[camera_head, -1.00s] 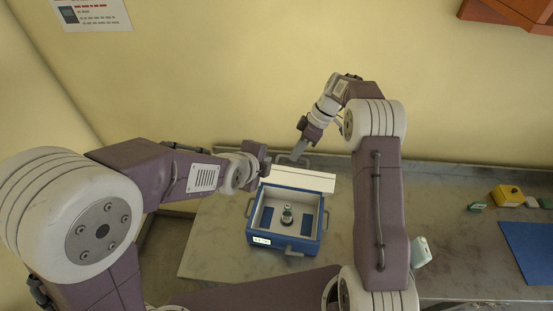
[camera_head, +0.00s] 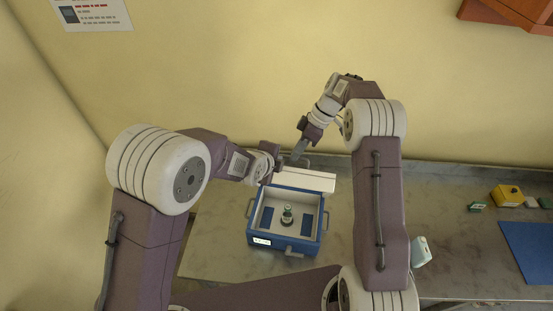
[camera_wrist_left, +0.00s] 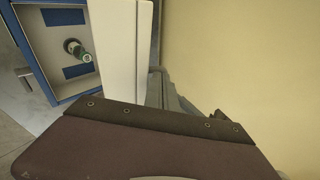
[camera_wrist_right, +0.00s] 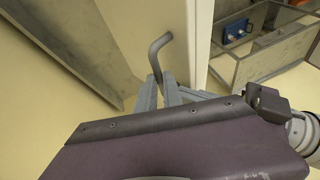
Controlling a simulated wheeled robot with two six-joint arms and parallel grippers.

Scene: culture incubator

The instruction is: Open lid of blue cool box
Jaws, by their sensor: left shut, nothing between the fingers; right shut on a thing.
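The blue cool box (camera_head: 290,247) stands on the bench with its inside showing, a small dark vial with a green label (camera_head: 286,214) upright in it. Its white lid (camera_head: 305,178) is swung up along the back edge, and its pale face also shows in the left wrist view (camera_wrist_left: 120,55). My right gripper (camera_head: 297,155) is shut on the lid's grey bar handle (camera_wrist_right: 157,52) behind the box. My left gripper (camera_head: 277,172) is shut and empty, close to the lid's left end; whether it touches the lid I cannot tell.
The wall rises close behind the bench (camera_head: 220,240). To the right lie a yellow box (camera_head: 507,195), a small green item (camera_head: 477,207) and a blue mat (camera_head: 528,247). A pale bottle (camera_head: 421,250) stands beside my right arm.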

